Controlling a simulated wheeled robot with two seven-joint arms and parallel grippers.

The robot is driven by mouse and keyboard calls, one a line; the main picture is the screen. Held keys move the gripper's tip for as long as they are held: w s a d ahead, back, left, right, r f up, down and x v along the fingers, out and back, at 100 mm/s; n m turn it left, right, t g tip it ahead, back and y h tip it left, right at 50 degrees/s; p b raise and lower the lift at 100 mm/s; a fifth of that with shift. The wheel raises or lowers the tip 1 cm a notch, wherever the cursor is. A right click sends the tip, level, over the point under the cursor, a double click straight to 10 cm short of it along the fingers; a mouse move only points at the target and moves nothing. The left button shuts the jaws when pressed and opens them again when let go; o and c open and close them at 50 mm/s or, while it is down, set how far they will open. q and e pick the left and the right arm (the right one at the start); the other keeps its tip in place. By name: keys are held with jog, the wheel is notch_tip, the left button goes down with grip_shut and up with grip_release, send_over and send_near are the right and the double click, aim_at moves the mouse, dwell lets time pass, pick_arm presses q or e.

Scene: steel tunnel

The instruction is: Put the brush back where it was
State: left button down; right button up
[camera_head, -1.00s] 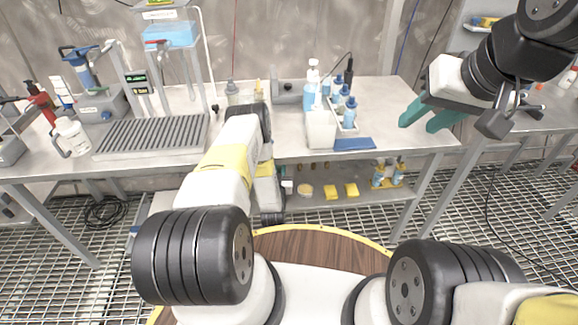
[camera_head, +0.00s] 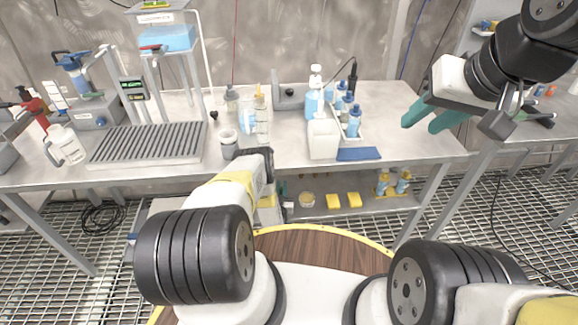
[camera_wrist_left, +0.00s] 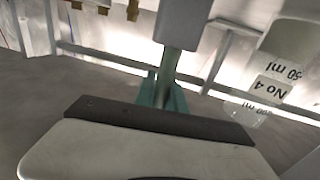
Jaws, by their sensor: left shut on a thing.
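My left gripper (camera_wrist_left: 163,98) shows its teal fingers in the left wrist view, shut around the thin grey-green shaft of what looks like the brush (camera_wrist_left: 178,65). A wider pale grey block (camera_wrist_left: 190,20) is at the shaft's far end, cut by the picture's top edge. In the head view, my left forearm and wrist reach to the front edge of the steel table (camera_head: 420,150) and hide the fingers and brush. My right gripper (camera_head: 434,115) is open and empty, above the table's right end.
A white cup (camera_head: 229,144) and a clear bottle (camera_head: 262,122) stand beyond my left wrist. A white container (camera_head: 323,138), a blue pad (camera_head: 358,154) and blue-labelled bottles are to the right. A ribbed grey rack (camera_head: 148,145) lies left. A labelled container (camera_wrist_left: 275,75) shows in the wrist view.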

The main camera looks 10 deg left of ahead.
pick_arm(q)
jog(key=shift+f, duration=0.2)
jog(key=shift+f, duration=0.15)
jog(key=c, duration=1.4)
grip_release()
jog(key=s, duration=0.4)
jog(key=s+d, duration=0.1)
jog(key=s, duration=0.7)
jog(key=shift+d+r, duration=0.2)
jog(key=shift+d, duration=0.05)
